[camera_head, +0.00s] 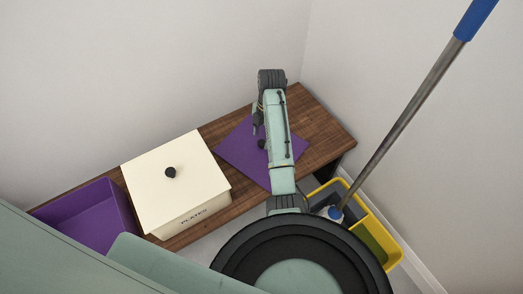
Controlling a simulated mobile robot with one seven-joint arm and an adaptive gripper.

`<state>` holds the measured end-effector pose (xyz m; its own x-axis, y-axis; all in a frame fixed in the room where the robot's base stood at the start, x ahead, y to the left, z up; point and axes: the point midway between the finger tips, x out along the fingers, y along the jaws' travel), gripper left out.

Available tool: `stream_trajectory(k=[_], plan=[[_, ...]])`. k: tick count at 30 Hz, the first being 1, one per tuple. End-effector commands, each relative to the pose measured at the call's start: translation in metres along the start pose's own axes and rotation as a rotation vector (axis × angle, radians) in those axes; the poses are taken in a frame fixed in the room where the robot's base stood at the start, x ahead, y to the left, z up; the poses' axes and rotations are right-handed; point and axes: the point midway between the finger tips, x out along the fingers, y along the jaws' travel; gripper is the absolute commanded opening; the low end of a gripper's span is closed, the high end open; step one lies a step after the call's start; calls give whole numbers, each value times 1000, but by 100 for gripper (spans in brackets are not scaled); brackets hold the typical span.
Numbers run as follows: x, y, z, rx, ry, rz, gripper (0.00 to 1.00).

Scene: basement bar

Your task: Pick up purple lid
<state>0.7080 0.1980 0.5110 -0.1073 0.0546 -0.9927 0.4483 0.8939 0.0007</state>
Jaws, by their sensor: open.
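The purple lid (235,150) is a flat square panel lying on the wooden bench, to the right of the cream box. Its small dark knob (262,143) shows just left of my arm. My arm reaches over the lid and hides part of its right side. My gripper (257,126) hangs down on the left side of the arm, close to the knob and behind it in the picture. It is open, and nothing shows between its fingers. The exact gap between fingers and knob is hard to tell.
A cream box (157,187) with a black-knobbed lid stands on the wooden bench (318,137). An open purple box (88,217) is at its left. A yellow mop bucket (384,242) with a blue-topped mop (415,100) stands right of my base. Walls close off the back and right.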

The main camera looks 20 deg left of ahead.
Motion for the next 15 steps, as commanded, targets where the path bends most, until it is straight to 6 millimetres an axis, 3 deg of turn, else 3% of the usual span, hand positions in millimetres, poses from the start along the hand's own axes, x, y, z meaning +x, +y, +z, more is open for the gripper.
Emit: stream_trajectory(k=[7, 15], plan=[[34, 1, -4, 1, 2, -2, 48], [40, 1, -3, 1, -1, 0, 48]])
